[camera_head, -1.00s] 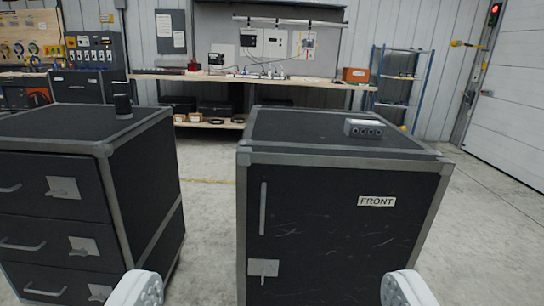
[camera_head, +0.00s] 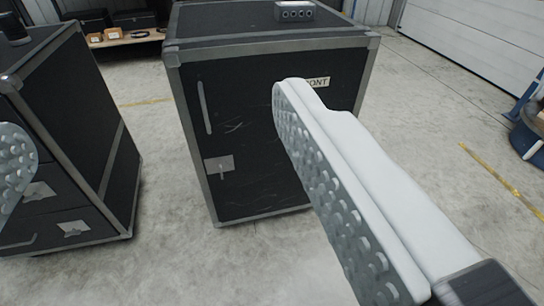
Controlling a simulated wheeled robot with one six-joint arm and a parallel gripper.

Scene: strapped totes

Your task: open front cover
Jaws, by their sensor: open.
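The front cover (camera_head: 245,120) is the black door of a metal-edged case in the middle of the view. It looks shut. It has a vertical handle (camera_head: 204,107) near its left edge and a metal latch plate (camera_head: 219,166) low on the left. A label (camera_head: 315,83) at the upper right is partly hidden by my right finger and shows "ONT". My gripper (camera_head: 155,135) is open and empty. Its right finger is large in front of the cover, and its left finger shows only at the left edge. The fingers straddle the handle and latch in the picture, apparently short of them.
A black drawer case (camera_head: 65,120) stands close on the left, with a gap of floor between the cases. A grey box (camera_head: 294,11) sits on top of the front case. Open concrete floor (camera_head: 430,150) lies to the right, with a blue object (camera_head: 528,135) at the right edge.

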